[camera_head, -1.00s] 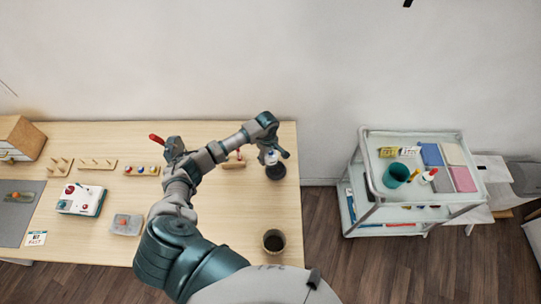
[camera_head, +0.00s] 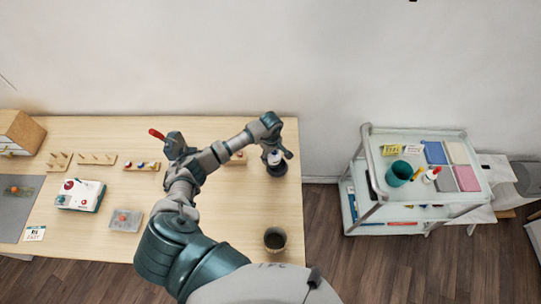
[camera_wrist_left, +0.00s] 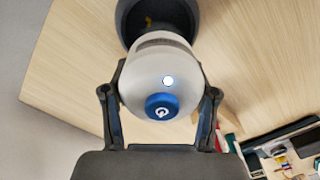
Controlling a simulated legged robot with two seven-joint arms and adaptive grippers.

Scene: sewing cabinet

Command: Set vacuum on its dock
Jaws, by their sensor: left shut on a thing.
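My left gripper (camera_head: 281,154) is shut on the small handheld vacuum (camera_wrist_left: 165,72), near the right end of the table. The vacuum has a pale grey body with a blue power button and a small lit light. It also shows in the head view (camera_head: 275,157), partly covered by the fingers. A dark round piece (camera_head: 277,169), which looks like the dock, is under it on the table. In the wrist view its dark hollow rim (camera_wrist_left: 125,22) shows beyond the vacuum body. I cannot tell whether the two touch. My right gripper is not in view.
A dark cup (camera_head: 275,239) stands at the table's front right. Wooden peg racks (camera_head: 97,159), a white box (camera_head: 81,195) and a small clear tray (camera_head: 124,221) are at the left. A cart (camera_head: 417,182) stands right of the table (camera_head: 225,245), across a floor gap.

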